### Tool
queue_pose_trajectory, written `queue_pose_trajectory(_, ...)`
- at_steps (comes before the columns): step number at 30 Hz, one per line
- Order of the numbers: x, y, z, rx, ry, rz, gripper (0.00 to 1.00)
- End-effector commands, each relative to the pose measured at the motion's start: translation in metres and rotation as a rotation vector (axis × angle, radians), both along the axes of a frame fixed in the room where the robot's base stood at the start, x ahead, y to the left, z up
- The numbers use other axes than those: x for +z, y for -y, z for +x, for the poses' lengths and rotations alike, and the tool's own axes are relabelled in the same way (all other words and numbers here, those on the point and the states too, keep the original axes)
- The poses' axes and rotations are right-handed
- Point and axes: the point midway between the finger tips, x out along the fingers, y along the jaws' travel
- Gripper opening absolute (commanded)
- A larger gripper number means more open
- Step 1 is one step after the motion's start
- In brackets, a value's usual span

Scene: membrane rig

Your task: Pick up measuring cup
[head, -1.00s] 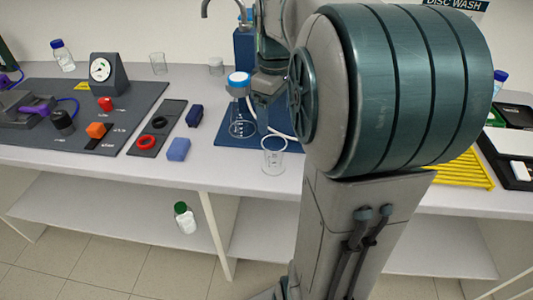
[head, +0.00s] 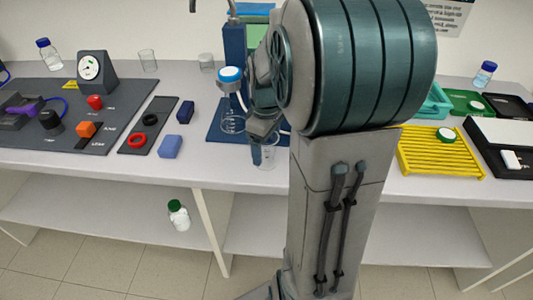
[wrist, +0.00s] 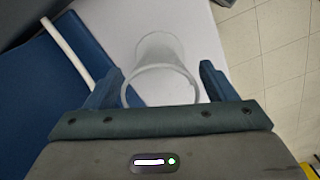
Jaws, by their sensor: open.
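The measuring cup (wrist: 160,55) is a clear, open-topped vessel, seen from above in the wrist view with its rim toward my gripper. My gripper (wrist: 160,80) is open, with one blue finger on each side of the cup; I cannot tell whether either finger touches it. In the head view the cup (head: 266,156) stands near the front edge of the bench, by the blue mat, partly hidden behind my gripper (head: 262,138).
A blue mat (head: 217,135) carries a stand with a blue-and-white top (head: 230,74) and a glass vessel below it. A pale tube (wrist: 66,50) runs beside my left finger. Blue blocks (head: 171,147) lie left; a yellow rack (head: 440,155) lies right.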

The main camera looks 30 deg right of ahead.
Motion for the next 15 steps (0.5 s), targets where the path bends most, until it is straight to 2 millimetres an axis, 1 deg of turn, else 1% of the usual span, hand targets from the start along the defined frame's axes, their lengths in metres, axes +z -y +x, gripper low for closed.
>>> queue_pose_trajectory(3,0.0002,0.0000,0.0000,0.000,0.000,0.000,0.78)
queue_pose_trajectory(4,0.0003,-0.0001,0.0001,0.000,0.000,0.000,0.72)
queue_pose_trajectory(5,0.0003,-0.0001,0.0000,0.000,0.000,0.000,0.64)
queue_pose_trajectory(6,0.0003,-0.0001,0.0000,0.000,0.000,0.000,0.53)
queue_pose_trajectory(8,0.0004,-0.0001,0.0000,0.000,0.000,0.000,0.36)
queue_pose_trajectory(9,0.0004,-0.0001,0.0000,0.000,0.000,0.000,0.30)
queue_pose_trajectory(15,0.0006,-0.0001,0.0000,0.000,0.000,0.000,0.30)
